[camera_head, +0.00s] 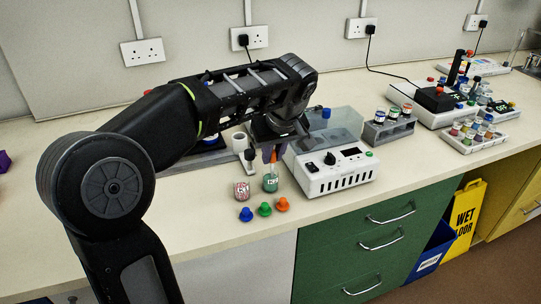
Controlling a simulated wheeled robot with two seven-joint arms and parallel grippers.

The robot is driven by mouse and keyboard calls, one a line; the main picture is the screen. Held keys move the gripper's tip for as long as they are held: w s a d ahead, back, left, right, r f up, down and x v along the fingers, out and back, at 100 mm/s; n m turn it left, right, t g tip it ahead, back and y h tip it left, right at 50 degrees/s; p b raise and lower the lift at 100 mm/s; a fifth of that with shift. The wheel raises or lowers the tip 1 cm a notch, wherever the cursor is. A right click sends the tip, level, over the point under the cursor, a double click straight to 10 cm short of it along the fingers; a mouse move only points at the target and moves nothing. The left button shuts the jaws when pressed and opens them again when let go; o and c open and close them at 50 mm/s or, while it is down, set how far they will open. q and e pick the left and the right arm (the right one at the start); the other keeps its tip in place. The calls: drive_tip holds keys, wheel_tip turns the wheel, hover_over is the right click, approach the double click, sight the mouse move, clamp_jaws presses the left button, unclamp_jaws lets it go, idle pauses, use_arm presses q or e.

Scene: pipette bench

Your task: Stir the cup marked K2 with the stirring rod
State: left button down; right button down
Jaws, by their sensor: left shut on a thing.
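My left gripper (267,152) reaches in from the left and points down over the bench, just above a green cup (271,185) with a pale label. It is shut on a thin upright thing, apparently the stirring rod (273,165), whose lower end is at or in the green cup's mouth; whether it touches the contents cannot be told. A red-and-white cup (242,191) stands just left of the green one. Both cups carry labels too small to read surely, so I cannot tell which is K2. My right gripper is not in view.
A white instrument (335,178) with a knob stands right of the cups. Blue, green and orange caps (264,210) lie in front of them. A grey rack (388,132) with jars is farther right. Front bench (225,232) is clear.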

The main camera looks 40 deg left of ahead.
use_arm(q)
drive_tip(key=shift+s+a+r+p, duration=0.15)
drive_tip(key=shift+s+r+p, duration=0.15)
drive_tip(key=shift+r+p, duration=2)
drive_tip(key=shift+r, duration=0.8)
